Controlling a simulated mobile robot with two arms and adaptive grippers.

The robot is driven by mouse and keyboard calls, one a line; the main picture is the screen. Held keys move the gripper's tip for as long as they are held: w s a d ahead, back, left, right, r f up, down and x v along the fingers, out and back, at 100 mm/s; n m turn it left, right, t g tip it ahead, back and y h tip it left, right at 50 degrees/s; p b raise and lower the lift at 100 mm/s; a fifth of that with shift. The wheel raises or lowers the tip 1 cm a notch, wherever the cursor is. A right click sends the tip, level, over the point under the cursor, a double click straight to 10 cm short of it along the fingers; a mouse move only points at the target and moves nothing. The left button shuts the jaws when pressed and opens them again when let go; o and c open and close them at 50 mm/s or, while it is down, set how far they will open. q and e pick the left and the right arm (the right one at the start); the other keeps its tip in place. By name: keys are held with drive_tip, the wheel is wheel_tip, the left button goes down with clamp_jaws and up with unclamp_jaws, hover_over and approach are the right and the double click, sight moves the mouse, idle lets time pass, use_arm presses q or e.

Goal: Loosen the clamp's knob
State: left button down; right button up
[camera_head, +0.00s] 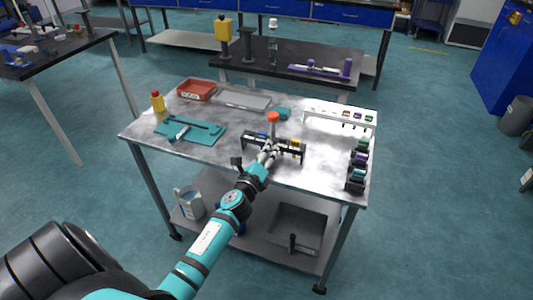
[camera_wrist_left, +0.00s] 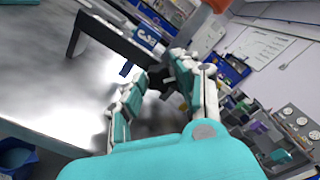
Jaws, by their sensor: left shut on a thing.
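My left gripper (camera_head: 268,150) reaches over the front of the metal-topped cart to a low black frame (camera_head: 291,157), which carries small blue and yellow parts. In the left wrist view the frame's black bar (camera_wrist_left: 112,37) runs in from the upper left. The gripper's two fingers (camera_wrist_left: 163,88) are closed around a small dark part (camera_wrist_left: 160,80), seemingly the clamp's knob; the fingers hide much of it. An orange-red topped post (camera_head: 273,118) stands just behind the frame. My right gripper is not in view.
On the cart are a teal tool (camera_head: 190,131), a yellow bottle (camera_head: 157,102), a red tray (camera_head: 197,89), a grey tray (camera_head: 243,99) and a white rack (camera_head: 340,117). Dark holders (camera_head: 357,169) line the right edge. The cart's front left is clear.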

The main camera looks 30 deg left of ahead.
use_arm(q)
drive_tip(key=n, duration=0.3)
drive_tip(key=shift+f+n, duration=0.1)
drive_tip(key=shift+n, duration=2.1)
drive_tip(key=c, duration=1)
unclamp_jaws()
drive_tip(key=v, duration=1.2)
